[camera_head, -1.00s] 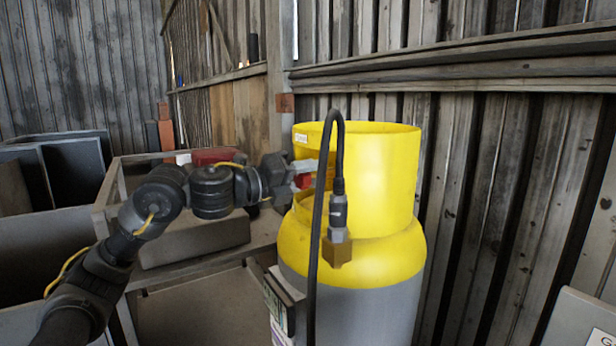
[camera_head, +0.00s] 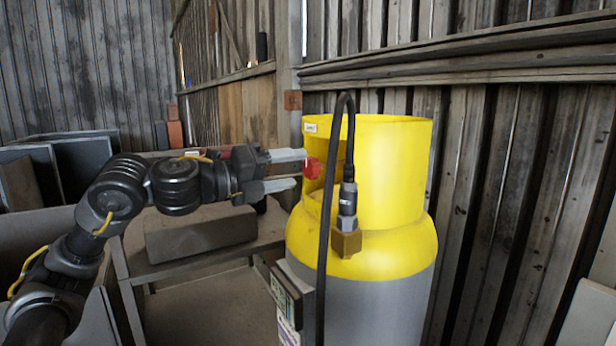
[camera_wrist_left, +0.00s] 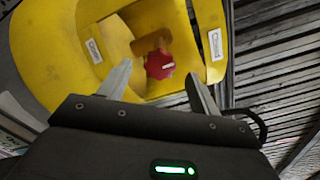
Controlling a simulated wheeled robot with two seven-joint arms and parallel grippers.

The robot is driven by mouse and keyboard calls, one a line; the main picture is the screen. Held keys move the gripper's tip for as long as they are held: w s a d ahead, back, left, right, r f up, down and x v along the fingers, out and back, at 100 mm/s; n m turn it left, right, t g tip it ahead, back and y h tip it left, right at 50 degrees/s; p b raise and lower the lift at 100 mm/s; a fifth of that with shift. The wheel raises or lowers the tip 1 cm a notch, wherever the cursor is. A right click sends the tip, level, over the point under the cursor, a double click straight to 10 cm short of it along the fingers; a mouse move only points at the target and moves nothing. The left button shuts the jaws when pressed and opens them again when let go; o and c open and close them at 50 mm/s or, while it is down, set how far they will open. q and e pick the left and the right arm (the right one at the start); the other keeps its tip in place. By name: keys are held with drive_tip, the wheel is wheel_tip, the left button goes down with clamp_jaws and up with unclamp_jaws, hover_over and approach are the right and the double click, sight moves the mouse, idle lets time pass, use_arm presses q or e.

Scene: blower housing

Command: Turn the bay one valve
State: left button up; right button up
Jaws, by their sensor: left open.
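The valve is a red knob (camera_head: 312,168) set in the opening of the yellow collar on top of a gas cylinder (camera_head: 390,170). My right gripper is not in view.
A black hose (camera_head: 326,230) with a brass fitting (camera_head: 346,243) loops in front of the cylinder. A small box (camera_head: 286,295) is on the cylinder's front left. A wooden bench (camera_head: 200,265) with a grey block (camera_head: 200,236) stands behind my left arm. A plank wall rises behind.

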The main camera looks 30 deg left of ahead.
use_arm(q)
drive_tip(key=shift+b+v, duration=0.5)
drive_tip(key=shift+v, duration=1.45)
